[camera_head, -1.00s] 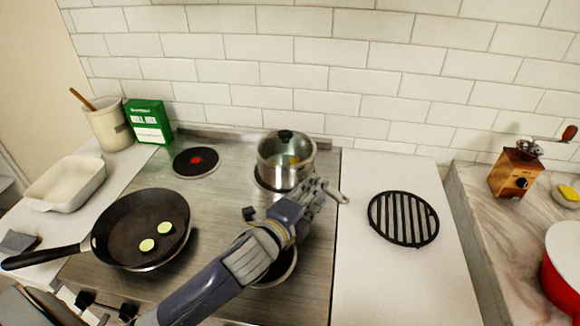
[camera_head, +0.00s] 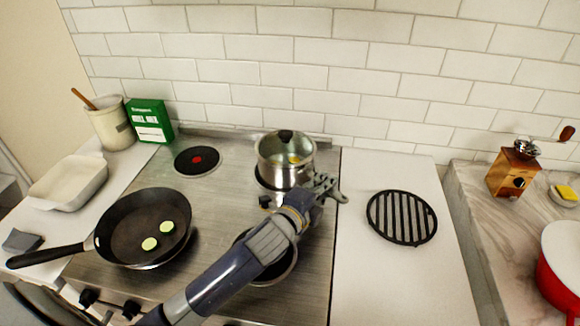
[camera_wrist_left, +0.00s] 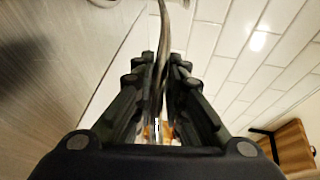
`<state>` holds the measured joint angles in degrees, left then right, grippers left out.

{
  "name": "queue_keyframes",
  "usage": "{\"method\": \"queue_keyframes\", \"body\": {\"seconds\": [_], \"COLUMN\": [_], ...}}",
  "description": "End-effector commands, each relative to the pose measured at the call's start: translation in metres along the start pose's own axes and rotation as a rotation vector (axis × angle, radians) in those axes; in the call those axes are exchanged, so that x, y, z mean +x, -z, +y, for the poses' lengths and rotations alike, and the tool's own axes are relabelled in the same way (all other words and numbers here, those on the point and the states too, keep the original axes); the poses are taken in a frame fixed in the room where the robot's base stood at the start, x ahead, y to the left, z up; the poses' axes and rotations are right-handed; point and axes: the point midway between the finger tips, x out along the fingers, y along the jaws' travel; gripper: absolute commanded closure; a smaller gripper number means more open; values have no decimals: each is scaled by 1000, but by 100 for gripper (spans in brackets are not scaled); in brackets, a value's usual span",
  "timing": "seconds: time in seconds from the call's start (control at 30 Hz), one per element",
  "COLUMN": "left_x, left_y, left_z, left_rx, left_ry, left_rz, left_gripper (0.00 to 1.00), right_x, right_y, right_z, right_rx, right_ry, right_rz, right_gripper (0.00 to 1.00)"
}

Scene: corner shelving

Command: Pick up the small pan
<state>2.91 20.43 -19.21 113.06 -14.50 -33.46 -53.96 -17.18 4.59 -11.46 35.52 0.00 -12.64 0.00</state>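The small steel pan (camera_head: 283,174) with a glass lid (camera_head: 285,145) stands upright on the back right burner. Its handle points right, towards my left gripper (camera_head: 328,188). In the left wrist view the long metal handle (camera_wrist_left: 177,35) runs between the two dark fingers of my left gripper (camera_wrist_left: 160,85), which are closed in on it from both sides. The fingers hide part of the handle. The pan still appears to rest on the stove. My right gripper is not in view.
A black frying pan (camera_head: 125,225) with pale slices is at the stove's left. Another dark pan (camera_head: 275,272) is partly hidden under my left arm. A round black grate (camera_head: 402,218) lies on the white counter at right. A green box (camera_head: 150,121) stands behind the stove's left.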

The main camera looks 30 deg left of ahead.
Motion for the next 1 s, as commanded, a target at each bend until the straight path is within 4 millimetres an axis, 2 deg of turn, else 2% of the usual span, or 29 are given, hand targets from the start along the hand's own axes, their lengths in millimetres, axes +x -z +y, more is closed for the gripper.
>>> {"method": "queue_keyframes", "body": {"seconds": [0.47,0.83,1.0], "left_x": [-1,-6,-22], "left_y": [0,1,6], "left_z": [-8,-40,-35], "left_rx": [2,5,4], "left_ry": [7,12,8], "left_rz": [-1,1,2], "left_gripper": [100,100,100], "right_x": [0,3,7], "right_y": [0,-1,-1], "right_z": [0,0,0], "right_rx": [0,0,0], "right_ry": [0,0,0], "right_rz": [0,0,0], "right_gripper": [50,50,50]}}
